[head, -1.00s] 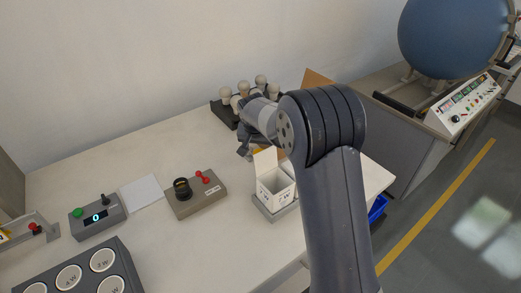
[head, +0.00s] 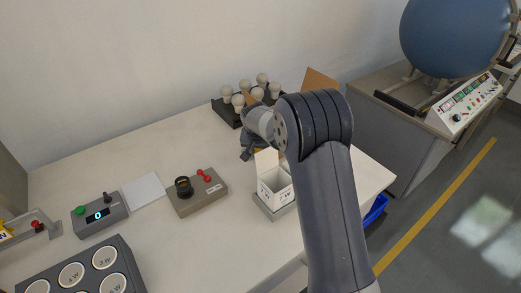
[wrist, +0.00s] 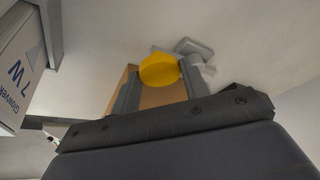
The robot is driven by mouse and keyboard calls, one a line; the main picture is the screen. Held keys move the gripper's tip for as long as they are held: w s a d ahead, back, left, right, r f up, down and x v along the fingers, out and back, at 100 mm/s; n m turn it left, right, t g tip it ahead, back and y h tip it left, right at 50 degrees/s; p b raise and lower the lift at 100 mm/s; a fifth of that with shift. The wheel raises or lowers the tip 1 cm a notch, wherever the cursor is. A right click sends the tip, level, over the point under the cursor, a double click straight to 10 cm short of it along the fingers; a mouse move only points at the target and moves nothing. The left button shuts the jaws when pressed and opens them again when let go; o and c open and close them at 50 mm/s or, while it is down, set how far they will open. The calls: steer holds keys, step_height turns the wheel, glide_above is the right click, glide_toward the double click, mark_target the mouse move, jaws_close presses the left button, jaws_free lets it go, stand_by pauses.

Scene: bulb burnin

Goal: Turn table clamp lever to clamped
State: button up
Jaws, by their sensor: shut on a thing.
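The clamp lever shows a yellow rounded knob (wrist: 159,69) in the wrist view, between the fingers of my gripper (wrist: 158,86). My gripper is shut on this knob. A grey bracket-like part (wrist: 194,48) lies just beyond the knob on the pale table; its link to the lever is partly hidden. In the head view my gripper (head: 248,153) is low over the table, just behind the white box, and the lever is hidden there. I cannot read the lever's angle or any clamped mark.
An open white bulb box (head: 275,186) stands just in front of my gripper. A black tray (head: 226,115) of several bulbs is behind it. A grey test socket with a red lever (head: 204,176) sits to the left. A brown cardboard panel (head: 318,80) stands behind my arm.

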steer(key=c, duration=0.8)
